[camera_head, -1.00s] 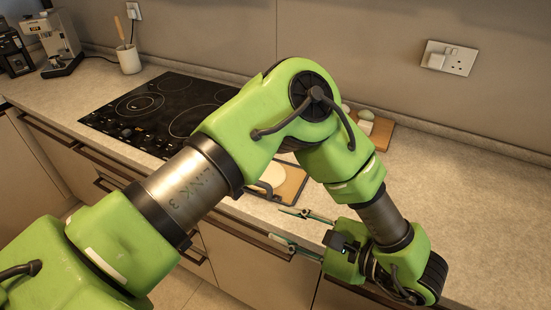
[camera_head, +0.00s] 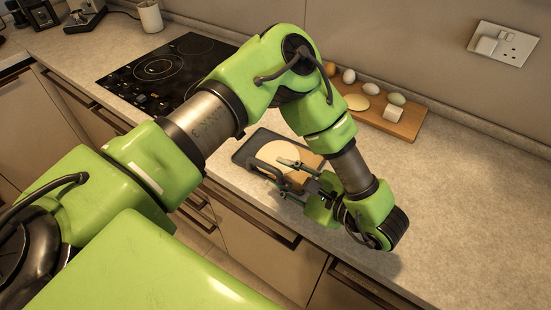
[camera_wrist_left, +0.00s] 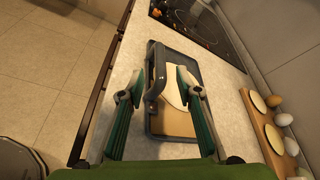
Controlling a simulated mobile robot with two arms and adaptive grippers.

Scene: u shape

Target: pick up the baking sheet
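The baking sheet (camera_head: 256,140) is a dark tray with a raised handle, lying on the counter with a pale round piece of dough (camera_head: 280,153) on it. My left gripper (camera_head: 279,173) is at its near side, partly covering it. In the left wrist view the baking sheet (camera_wrist_left: 178,58) lies ahead, and its dark handle (camera_wrist_left: 154,72) shows between the open fingers of my left gripper (camera_wrist_left: 160,85). One finger is left of the handle, the other appears over the dough. I see no clear contact. My right gripper is out of view.
A wooden board (camera_head: 404,124) with eggs and other small items stands near the wall. A black cooktop (camera_head: 155,70) is left of the baking sheet. The counter (camera_head: 470,190) is clear on the right. Drawer handles (camera_head: 250,218) line the front.

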